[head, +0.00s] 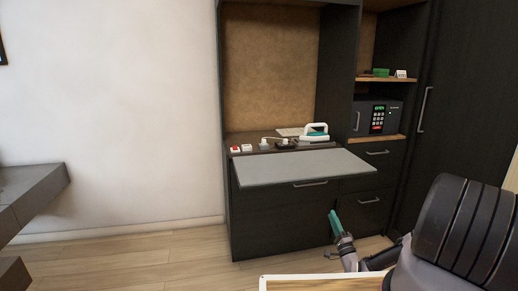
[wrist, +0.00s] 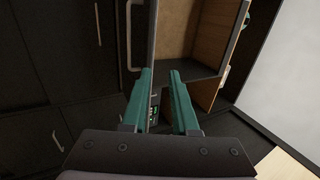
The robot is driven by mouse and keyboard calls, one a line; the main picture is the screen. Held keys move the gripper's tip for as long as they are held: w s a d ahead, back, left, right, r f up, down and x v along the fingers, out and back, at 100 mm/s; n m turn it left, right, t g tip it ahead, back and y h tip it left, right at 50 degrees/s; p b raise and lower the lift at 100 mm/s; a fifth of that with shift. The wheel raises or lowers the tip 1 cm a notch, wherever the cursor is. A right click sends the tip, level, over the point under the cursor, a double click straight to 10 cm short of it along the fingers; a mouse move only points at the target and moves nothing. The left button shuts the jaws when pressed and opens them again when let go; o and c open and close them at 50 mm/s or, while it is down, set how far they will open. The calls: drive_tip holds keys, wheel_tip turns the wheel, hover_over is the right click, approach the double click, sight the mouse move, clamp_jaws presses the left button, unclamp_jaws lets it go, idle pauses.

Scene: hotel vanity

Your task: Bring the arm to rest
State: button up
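My gripper (head: 334,220) has teal fingers and is low in front of the dark cabinet's drawers in the head view, to the right of centre. In the wrist view my gripper (wrist: 160,73) shows two teal fingers with a clear gap between them. Nothing is held; the dark cabinet and a small green display show behind the gap. My arm fills the lower right of the head view.
A grey board (head: 300,168) juts out from the cabinet (head: 285,225) above my gripper. A white iron (head: 314,133) and small items stand on the counter. A safe (head: 378,117) sits in a niche at right. A dark table (head: 30,195) is at left; floor between is clear.

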drive_tip(key=w+d+r+n+g+y, duration=0.1)
drive_tip(key=w+r+n+g+y, duration=0.1)
drive_tip(key=w+r+n+g, duration=0.9)
wheel_tip(320, 180, up, 25)
drive_tip(key=s+d+h, duration=0.1)
drive_tip(key=s+h, duration=0.1)
drive_tip(key=h, duration=0.3)
drive_tip(key=s+a+r+g+h, duration=0.2)
drive_tip(key=s+r+g+h, duration=0.1)
drive_tip(key=s+r, duration=1.5)
drive_tip(key=s+a+r+g+y, duration=0.1)
drive_tip(key=s+a, duration=0.2)
drive_tip(key=s, duration=0.9)
drive_tip(key=s+a+r+y, duration=0.1)
drive_tip(key=s+a+y, duration=0.1)
drive_tip(key=s, duration=1.1)
drive_tip(key=shift+a+g, duration=0.4)
drive_tip(key=shift+a, duration=0.45)
